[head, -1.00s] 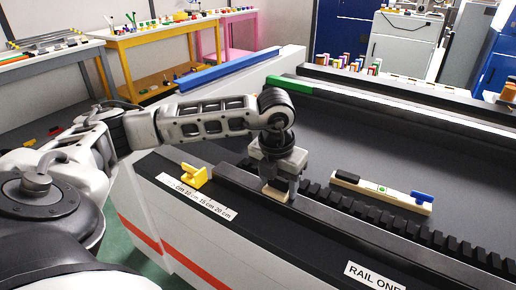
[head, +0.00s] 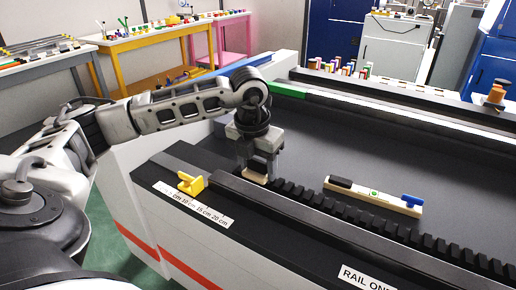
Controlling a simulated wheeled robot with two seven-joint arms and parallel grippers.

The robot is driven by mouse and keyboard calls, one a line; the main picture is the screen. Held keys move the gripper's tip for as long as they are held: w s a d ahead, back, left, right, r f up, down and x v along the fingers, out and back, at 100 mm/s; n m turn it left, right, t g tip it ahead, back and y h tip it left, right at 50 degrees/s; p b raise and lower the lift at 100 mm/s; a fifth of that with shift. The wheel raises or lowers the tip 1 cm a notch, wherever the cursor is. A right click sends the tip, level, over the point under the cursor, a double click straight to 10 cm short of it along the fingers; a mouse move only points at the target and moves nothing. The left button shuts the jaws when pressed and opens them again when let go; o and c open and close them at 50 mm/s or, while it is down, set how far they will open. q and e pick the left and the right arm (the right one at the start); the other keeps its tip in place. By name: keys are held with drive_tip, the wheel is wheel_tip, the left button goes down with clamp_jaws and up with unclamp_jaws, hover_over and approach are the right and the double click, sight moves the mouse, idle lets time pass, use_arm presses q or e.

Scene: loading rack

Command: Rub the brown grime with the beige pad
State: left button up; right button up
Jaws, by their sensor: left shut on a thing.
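My left gripper (head: 257,167) points down at the left end of the black toothed strip, just behind the long dark rail. It is shut on the beige pad (head: 254,179), whose pale lower part shows below the fingers. I cannot tell whether the pad touches the surface. I cannot make out the brown grime; the area under and behind the pad is partly hidden by the gripper. My right gripper is not in view.
A cream bar (head: 372,196) with dark, green and blue parts lies right of the gripper. A yellow block (head: 190,184) and a centimetre label (head: 192,205) are at the left. The toothed strip (head: 340,212) runs right. The dark bed (head: 335,150) behind is largely clear.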

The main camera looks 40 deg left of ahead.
use_arm(q)
drive_tip(key=shift+r+p, duration=0.65)
drive_tip(key=shift+r, duration=0.65)
